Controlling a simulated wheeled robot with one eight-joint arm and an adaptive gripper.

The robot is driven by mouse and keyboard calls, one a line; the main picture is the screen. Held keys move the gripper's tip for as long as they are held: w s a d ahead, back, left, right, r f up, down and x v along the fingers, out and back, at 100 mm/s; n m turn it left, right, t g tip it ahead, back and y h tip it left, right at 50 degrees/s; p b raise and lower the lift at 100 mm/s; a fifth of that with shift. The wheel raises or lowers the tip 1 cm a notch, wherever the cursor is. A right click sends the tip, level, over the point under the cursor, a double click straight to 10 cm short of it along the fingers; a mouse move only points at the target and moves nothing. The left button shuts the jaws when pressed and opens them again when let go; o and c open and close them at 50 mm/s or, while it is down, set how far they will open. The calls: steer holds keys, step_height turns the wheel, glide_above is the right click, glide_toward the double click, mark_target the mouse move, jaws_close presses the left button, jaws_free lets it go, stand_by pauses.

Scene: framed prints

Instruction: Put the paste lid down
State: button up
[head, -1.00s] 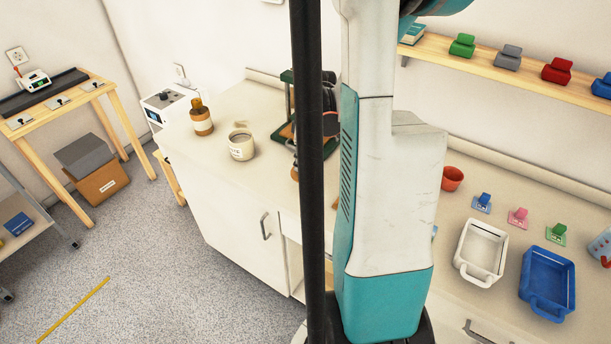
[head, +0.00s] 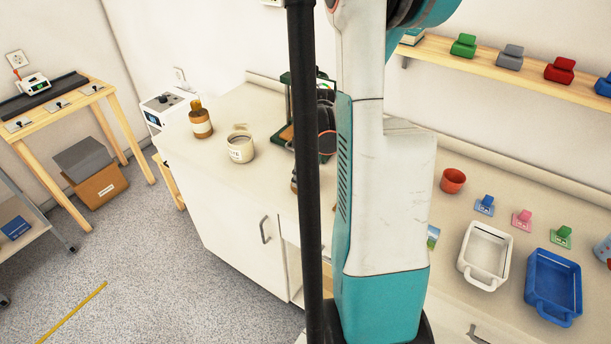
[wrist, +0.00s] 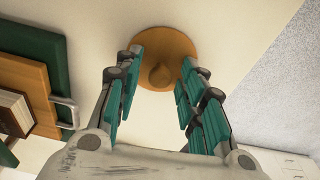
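The paste lid, an orange-brown disc with a central knob (wrist: 160,76), is in the wrist view against the pale counter. My gripper (wrist: 161,62) has its two teal-padded fingers spread apart above it, one on each side of the knob, with clear space between knob and pads. The fingertips overlap the disc's edges in the view; I cannot tell whether they touch it. In the head view the lid is hidden behind my column and arm. The cream paste jar (head: 240,149) stands uncovered on the counter.
A brown bottle (head: 201,121) stands left of the jar. A green-framed stand (wrist: 45,60) is beside my gripper at the wrist view's left. The counter's edge runs along the right there. White (head: 466,260) and blue (head: 535,295) trays sit at the head view's right.

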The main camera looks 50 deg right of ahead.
mark_target(310, 186)
step_height(310, 186, up, 12)
steer(key=s+p, duration=0.1)
steer(key=p, duration=0.3)
steer(key=shift+s+d+r+p, duration=0.15)
steer(key=shift+s+p, duration=0.1)
steer(key=shift+p, duration=0.05)
stand_by(0.4)
